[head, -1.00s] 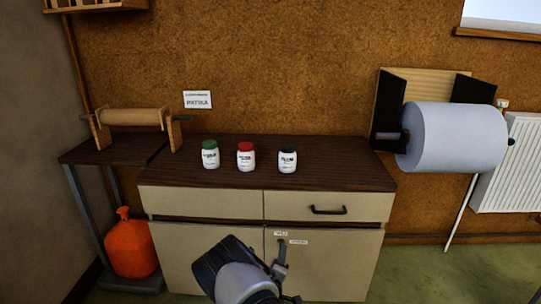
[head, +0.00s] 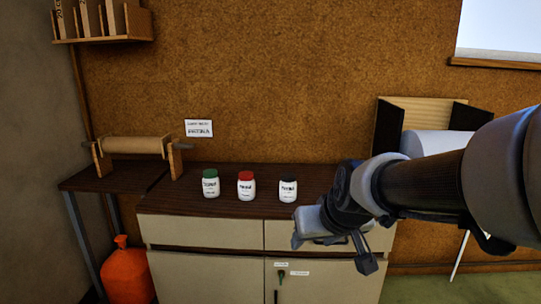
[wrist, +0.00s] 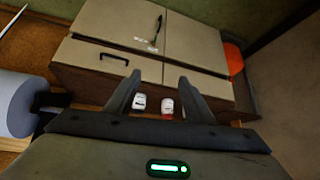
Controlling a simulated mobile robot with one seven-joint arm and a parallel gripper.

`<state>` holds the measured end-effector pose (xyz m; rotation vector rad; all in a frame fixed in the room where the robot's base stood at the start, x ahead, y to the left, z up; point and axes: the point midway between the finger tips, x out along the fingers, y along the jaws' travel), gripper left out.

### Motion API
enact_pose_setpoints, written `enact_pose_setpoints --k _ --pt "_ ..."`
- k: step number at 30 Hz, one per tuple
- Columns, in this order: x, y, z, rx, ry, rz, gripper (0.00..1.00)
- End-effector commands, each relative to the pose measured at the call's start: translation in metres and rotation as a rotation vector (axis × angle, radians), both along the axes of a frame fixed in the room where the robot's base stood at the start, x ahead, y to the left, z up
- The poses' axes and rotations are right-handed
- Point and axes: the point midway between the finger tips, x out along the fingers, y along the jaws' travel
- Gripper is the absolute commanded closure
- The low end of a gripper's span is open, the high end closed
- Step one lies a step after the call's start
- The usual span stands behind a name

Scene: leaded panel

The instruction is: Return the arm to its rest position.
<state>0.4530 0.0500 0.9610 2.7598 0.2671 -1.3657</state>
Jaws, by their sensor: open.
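My arm reaches in from the right in the head view. My gripper (head: 335,248) hangs in front of the right drawer of the cabinet, apart from the jars. In the wrist view its two fingers (wrist: 159,88) stand wide apart with nothing between them in their grip. A white jar with a green lid (head: 210,184), one with a red lid (head: 246,186) and one with a black lid (head: 288,190) stand upright on the cabinet top (head: 225,205). Two jars also show beyond the fingers in the wrist view, the red-lidded one (wrist: 167,106) among them.
The cabinet has a right drawer, partly hidden by my gripper, and a door with a key (head: 281,276). A paper roll (head: 425,143) on the right is partly covered by my arm. A brown roll on a stand (head: 134,146) and an orange container (head: 124,272) are at the left.

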Motion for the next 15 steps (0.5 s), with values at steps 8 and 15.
enact_pose_setpoints --k 8,15 --pt "-0.112 -0.029 0.020 -0.009 0.093 -0.084 0.52" --pt "-0.178 -0.049 0.016 -0.042 0.149 -0.168 0.52"
